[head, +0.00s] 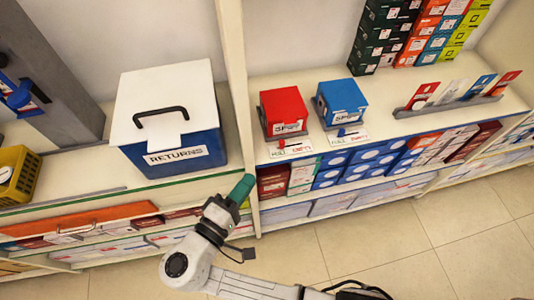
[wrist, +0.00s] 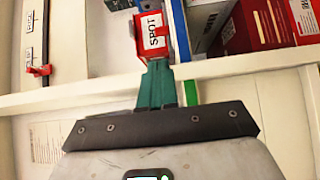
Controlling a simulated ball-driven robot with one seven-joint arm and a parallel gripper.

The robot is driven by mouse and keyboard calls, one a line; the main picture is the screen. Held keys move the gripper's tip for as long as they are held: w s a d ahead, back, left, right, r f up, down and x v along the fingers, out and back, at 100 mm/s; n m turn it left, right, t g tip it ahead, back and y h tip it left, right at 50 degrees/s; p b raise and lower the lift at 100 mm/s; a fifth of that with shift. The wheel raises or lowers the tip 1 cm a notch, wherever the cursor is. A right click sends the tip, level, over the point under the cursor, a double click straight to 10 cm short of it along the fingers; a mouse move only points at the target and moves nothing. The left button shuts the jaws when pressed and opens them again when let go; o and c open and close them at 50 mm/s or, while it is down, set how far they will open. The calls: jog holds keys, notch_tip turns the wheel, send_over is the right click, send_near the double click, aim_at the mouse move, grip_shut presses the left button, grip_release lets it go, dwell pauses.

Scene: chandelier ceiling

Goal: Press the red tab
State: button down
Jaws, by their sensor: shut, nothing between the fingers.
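My gripper (head: 241,189) has green fingers, shut and empty, in front of the shelf upright near the counter edge. In the wrist view its fingers (wrist: 157,85) point toward a red box marked SPOT (wrist: 152,30); I cannot tell whether they touch anything. A small red tab (wrist: 38,71) sticks out from a pale labelled strip at the left of the wrist view, apart from the fingers. In the head view a red box (head: 284,110) stands on the right counter, with a small red tab (head: 281,143) on the card before it. A blue box (head: 342,101) stands beside it, with a blue tab (head: 341,132).
A blue RETURNS box (head: 175,150) with a white lid stands left of the upright (head: 236,80). A yellow basket (head: 18,175) is at far left. A grey rack (head: 447,105) holds coloured cards at right. Stocked shelves lie below; the tiled floor (head: 400,255) is clear.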

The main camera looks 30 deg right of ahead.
aim_at(288, 156)
jog(key=p+x, duration=0.1)
jog(key=x, duration=0.9)
jog(key=shift+p, duration=0.35)
jog(key=shift+d, duration=0.1)
jog(key=d, duration=0.1)
jog(key=s+d, duration=0.1)
jog(key=d, duration=0.1)
jog(key=d+p, duration=0.1)
jog(key=d, duration=0.1)
jog(key=shift+s, duration=0.4)
jog(key=shift+a, duration=0.1)
jog(key=shift+a, duration=0.25)
jog(key=b+v, duration=0.1)
jog(key=v, duration=0.9)
jog(key=shift+s+a+b, duration=0.15)
jog(key=shift+a+b, duration=0.05)
jog(key=shift+b, duration=0.15)
